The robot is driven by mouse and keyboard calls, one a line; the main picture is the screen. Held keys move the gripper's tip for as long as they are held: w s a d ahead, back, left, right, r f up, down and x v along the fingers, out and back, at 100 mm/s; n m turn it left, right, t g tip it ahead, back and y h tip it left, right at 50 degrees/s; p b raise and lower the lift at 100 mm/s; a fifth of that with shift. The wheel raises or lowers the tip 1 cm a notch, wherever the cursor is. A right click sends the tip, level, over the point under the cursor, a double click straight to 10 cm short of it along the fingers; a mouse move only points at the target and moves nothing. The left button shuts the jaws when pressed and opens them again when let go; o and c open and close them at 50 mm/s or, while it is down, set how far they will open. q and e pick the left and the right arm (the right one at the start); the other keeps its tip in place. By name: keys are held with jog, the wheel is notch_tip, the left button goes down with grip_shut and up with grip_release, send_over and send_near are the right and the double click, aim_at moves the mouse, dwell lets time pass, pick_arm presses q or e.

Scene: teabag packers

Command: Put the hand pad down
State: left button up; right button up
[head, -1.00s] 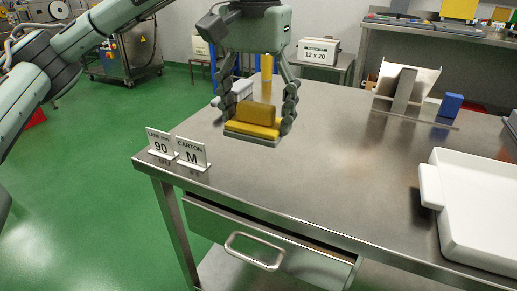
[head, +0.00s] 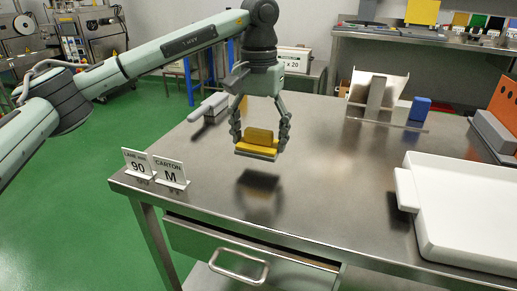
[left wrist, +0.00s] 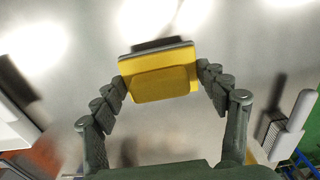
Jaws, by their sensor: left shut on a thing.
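The hand pad (head: 259,138) is a yellow block with a raised yellow grip and a grey underside. My left gripper (head: 260,136) is shut on it and holds it above the steel table (head: 310,180). A dark shadow lies on the table below it, apart from the pad. In the left wrist view the pad (left wrist: 160,78) sits between both fingertips (left wrist: 161,80). My right gripper is in neither current view.
Two signs, "90" (head: 138,165) and "CARTON M" (head: 170,173), stand at the near left corner. A white tray (head: 470,205) is at the right. A white-handled brush (head: 208,107) lies behind the gripper. A blue block (head: 420,109) stands at the back right. The table's middle is clear.

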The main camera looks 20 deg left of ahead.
aim_at(259, 143)
pick_arm(q)
jog(key=shift+f, duration=1.75)
jog(key=shift+f, duration=0.1)
jog(key=o, duration=1.2)
notch_tip(259, 143, up, 12)
jog(key=shift+r, duration=0.15)
